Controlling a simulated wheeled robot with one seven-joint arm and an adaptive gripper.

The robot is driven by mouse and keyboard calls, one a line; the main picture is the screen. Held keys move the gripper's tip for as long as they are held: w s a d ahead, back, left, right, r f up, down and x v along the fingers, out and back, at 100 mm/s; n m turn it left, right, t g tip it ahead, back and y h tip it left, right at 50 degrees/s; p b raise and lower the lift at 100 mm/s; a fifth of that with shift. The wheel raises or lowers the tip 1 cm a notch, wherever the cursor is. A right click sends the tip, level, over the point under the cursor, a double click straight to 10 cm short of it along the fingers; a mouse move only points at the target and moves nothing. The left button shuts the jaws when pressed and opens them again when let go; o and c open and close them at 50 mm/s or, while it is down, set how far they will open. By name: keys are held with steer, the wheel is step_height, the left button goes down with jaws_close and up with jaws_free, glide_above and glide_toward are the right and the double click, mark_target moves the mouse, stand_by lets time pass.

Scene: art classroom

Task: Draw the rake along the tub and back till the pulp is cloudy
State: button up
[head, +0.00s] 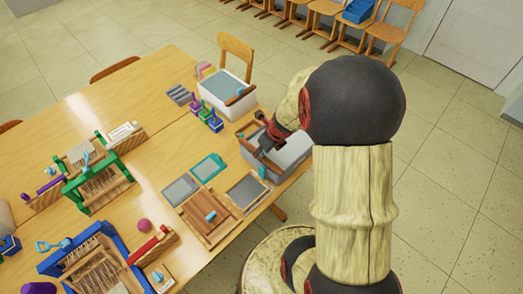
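My arm covers part of this tub. I cannot tell whether the fingers are open or hold anything. A white tub (222,108) stands farther back with a flat grey-blue surface inside. A brown wooden piece (240,96) lies across its right rim; I cannot tell if it is the rake. How cloudy the pulp is cannot be made out.
A wooden table (140,85) holds small looms, including a green one (98,180) and a blue one (95,265). Flat screens, one teal-framed (208,167), lie left of the grey tub. A chair (236,52) is behind.

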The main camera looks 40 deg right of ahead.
steer(key=shift+c, duration=0.6)
jaws_close()
